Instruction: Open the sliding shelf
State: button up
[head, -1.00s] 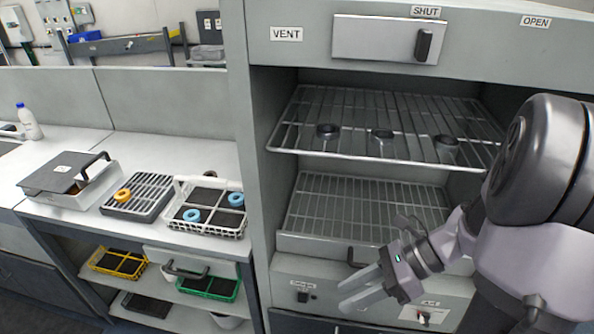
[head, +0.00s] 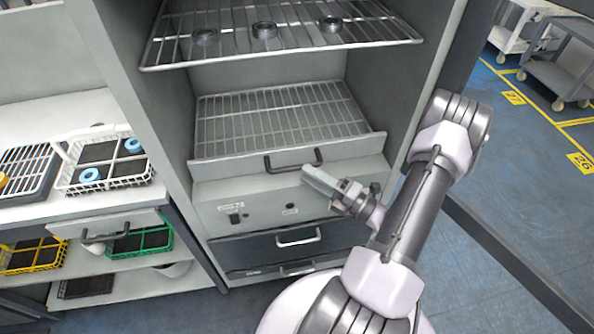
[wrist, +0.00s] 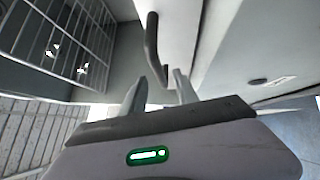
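The sliding shelf is the lower wire shelf (head: 280,115) in the cabinet, with a pale front panel (head: 225,172) and a dark curved handle (head: 293,160). Its panel sits at the cabinet front. My gripper (head: 308,178) is just below and right of the handle in the head view. In the wrist view the handle (wrist: 152,45) is just ahead of my gripper (wrist: 160,78), in line with the gap between the fingers. The fingers are apart and empty. I cannot tell whether they touch the handle.
An upper wire rack (head: 275,35) holds several dark rings. Below the shelf are a control panel (head: 265,208) and drawers with handles (head: 298,238). A counter with a white basket (head: 105,160) stands at left. Open blue floor (head: 530,150) and carts lie at right.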

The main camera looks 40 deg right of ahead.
aim_at(297, 166)
jog(key=x, duration=0.4)
jog(key=shift+w+a+b, duration=0.1)
jog(key=shift+w+b, duration=0.25)
grip_shut()
dwell(1.1)
